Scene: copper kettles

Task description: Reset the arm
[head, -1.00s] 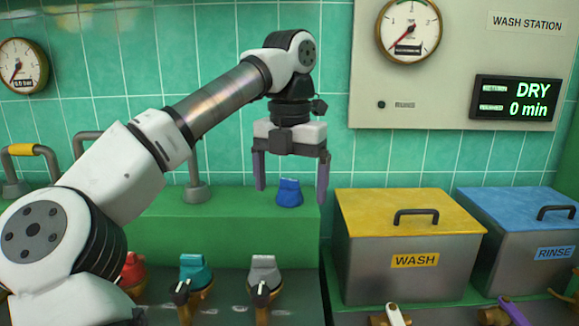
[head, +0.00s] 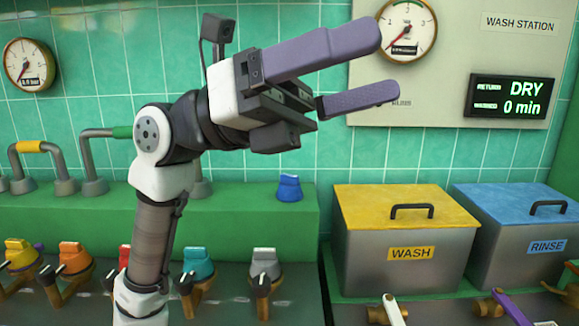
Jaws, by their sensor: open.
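My gripper (head: 362,72) is in the upper middle of the head view, high in front of the tiled wall. Its two purple fingers point to the right and stand apart, with nothing between them. My arm rises from the bottom left of the picture, bends at a joint, and carries the gripper above the green ledge. The fingers overlap the left edge of the wash station panel in the picture and touch nothing that I can see.
A blue knob-like piece (head: 289,188) sits on the green ledge (head: 245,215). The yellow-lidded WASH tank (head: 400,255) and blue-lidded RINSE tank (head: 530,235) stand at right. Several coloured valves, including a grey one (head: 264,262), line the front. The wash station panel (head: 450,150) reads DRY, 0 min.

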